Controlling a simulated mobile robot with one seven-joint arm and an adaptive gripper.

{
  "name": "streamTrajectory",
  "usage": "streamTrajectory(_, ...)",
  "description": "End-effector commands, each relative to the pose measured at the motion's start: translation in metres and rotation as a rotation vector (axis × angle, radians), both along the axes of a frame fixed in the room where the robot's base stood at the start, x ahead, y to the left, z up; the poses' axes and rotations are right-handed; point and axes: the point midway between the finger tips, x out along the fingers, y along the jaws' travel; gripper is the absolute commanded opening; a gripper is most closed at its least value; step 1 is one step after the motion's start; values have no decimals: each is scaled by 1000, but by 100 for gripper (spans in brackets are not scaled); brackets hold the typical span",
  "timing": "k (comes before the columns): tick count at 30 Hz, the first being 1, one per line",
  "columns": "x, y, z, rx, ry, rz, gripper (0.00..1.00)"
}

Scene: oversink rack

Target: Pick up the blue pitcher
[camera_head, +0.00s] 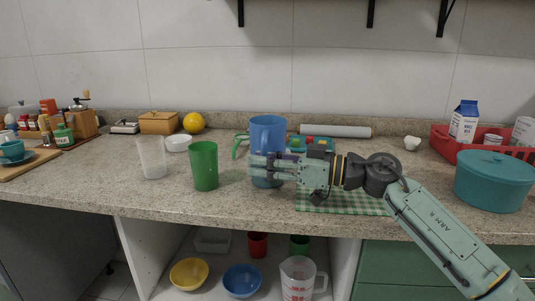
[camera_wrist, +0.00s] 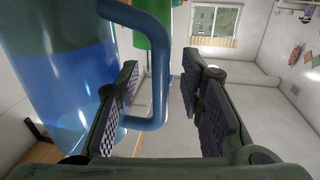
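The blue pitcher (camera_head: 268,134) stands upright on the counter, near the middle of the head view. In the wrist view its translucent blue body (camera_wrist: 60,85) fills the left side and its blue handle (camera_wrist: 160,70) hangs down in the middle. My gripper (camera_head: 262,168) reaches in from the right, low in front of the pitcher, and covers part of its lower body. In the wrist view my gripper (camera_wrist: 165,108) is open, with one pad on each side of the handle. I see a gap between the handle and the right pad; contact with the left pad is unclear.
A green cup (camera_head: 204,166) and a clear cup (camera_head: 152,158) stand left of the pitcher. A green checkered cloth (camera_head: 345,200) lies under my arm. A teal pot (camera_head: 494,182) and a red crate (camera_head: 444,146) are at right. A rolling pin (camera_head: 336,131) lies behind.

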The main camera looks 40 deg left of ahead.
Motion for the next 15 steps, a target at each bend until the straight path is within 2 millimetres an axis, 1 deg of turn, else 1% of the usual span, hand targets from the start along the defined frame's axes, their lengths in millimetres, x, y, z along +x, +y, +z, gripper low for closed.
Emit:
streamTrajectory(7, 0, 1, 0, 0, 0, 0, 34)
streamTrajectory(15, 0, 1, 0, 0, 0, 0, 16)
